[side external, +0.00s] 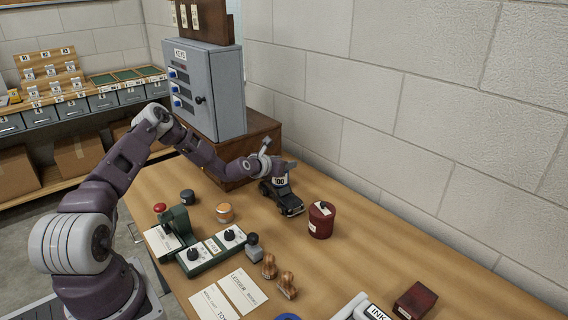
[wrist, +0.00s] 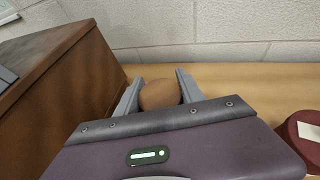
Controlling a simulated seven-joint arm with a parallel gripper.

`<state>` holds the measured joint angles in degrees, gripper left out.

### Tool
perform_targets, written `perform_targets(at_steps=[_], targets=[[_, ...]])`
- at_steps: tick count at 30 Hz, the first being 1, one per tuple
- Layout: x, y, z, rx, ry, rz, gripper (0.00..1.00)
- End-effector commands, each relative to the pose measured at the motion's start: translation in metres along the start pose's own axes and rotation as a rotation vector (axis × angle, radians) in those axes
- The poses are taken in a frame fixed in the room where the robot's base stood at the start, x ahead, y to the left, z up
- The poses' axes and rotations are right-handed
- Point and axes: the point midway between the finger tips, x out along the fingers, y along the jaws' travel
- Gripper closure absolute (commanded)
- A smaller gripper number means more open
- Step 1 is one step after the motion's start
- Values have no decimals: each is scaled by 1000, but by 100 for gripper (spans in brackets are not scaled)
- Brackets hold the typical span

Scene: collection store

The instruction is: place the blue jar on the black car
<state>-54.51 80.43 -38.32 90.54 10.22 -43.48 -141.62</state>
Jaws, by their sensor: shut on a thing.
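The black car (side external: 288,204) stands on the wooden table near the wall, in the side external view. My gripper (side external: 279,174) is over the car. In the wrist view my gripper (wrist: 160,92) is shut on a round brown-topped thing (wrist: 160,95). In the side external view this held thing shows a white label marked 100 (side external: 280,181), at or just above the car's top. I cannot tell whether it touches the car. Its body is mostly hidden, so I cannot confirm that it is the blue jar.
A dark red lidded pot (side external: 321,222) stands right of the car. A wooden block under a grey cabinet (side external: 213,95) is close on the left. An orange jar (side external: 225,213), a dark jar (side external: 187,197) and a green switch box (side external: 212,248) stand nearer.

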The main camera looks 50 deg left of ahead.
Motion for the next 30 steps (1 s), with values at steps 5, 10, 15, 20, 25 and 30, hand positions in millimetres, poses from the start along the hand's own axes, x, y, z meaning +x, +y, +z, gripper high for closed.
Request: perform_targets(at_steps=[5, 10, 15, 20, 25, 30], targets=[[1, 0, -2, -2, 1, 0, 100], [1, 0, -2, -1, 1, -1, 33], [1, 0, -2, -1, 1, -1, 33], [-3, 0, 1, 0, 1, -1, 33], [-35, 0, 0, -1, 3, -2, 33], [-77, 0, 0, -1, 4, -2, 33]])
